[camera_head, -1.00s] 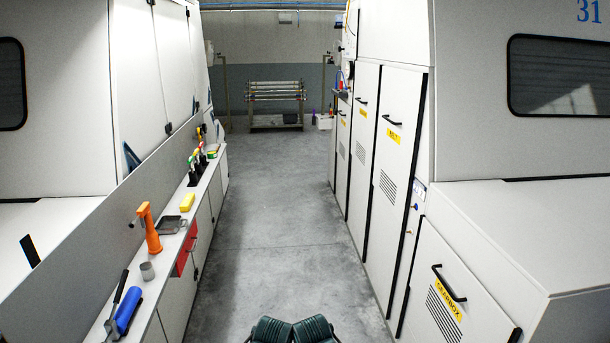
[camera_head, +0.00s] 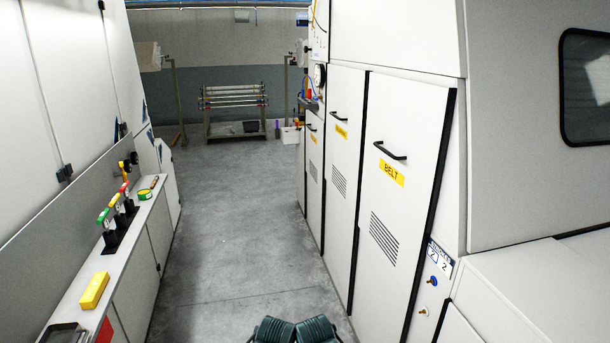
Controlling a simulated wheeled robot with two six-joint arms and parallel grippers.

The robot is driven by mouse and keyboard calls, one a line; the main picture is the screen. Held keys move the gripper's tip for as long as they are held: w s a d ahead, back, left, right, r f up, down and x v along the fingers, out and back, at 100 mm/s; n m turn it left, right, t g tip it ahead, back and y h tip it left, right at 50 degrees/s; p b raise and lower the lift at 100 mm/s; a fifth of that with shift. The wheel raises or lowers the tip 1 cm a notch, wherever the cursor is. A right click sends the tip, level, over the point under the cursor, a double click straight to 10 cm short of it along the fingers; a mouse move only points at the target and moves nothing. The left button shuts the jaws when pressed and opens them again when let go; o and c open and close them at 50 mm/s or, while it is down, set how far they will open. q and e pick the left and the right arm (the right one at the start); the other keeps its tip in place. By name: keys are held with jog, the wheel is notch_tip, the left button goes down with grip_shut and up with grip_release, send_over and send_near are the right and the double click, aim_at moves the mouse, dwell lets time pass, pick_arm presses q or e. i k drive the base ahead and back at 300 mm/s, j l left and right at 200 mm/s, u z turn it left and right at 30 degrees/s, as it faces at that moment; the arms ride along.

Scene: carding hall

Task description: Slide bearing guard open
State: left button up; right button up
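A row of white guard panels lines the right side of the aisle. The near one, the belt guard (camera_head: 396,200), has a black handle and a yellow label reading BELT. Beyond it stands another white guard panel (camera_head: 341,165) with a black handle and a yellow label (camera_head: 341,131) too small to read surely. A third, narrower panel (camera_head: 314,170) with a yellow label stands farther on. I cannot tell for certain which is the bearing guard. These panels look closed. Neither gripper can be made out; only dark green ribbed parts of mine show at the bottom edge.
The grey floor (camera_head: 235,215) of the aisle is clear. On the left ledge are a yellow block (camera_head: 95,290), several coloured-handled tools (camera_head: 114,212) and a grey tray (camera_head: 63,335).

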aim_at(345, 86)
jog(key=i+u, duration=0.1)
jog(key=i, duration=0.8)
jog(key=i+l+u, duration=0.1)
jog(key=i, duration=0.75)
jog(key=i+j+z, duration=0.1)
jog(key=i+z, duration=0.25)
jog(key=i, duration=0.2)
jog(key=i+j+z, duration=0.35)
jog(key=i, duration=0.2)
jog(key=i+j+z, duration=0.35)
jog(key=i, duration=0.2)
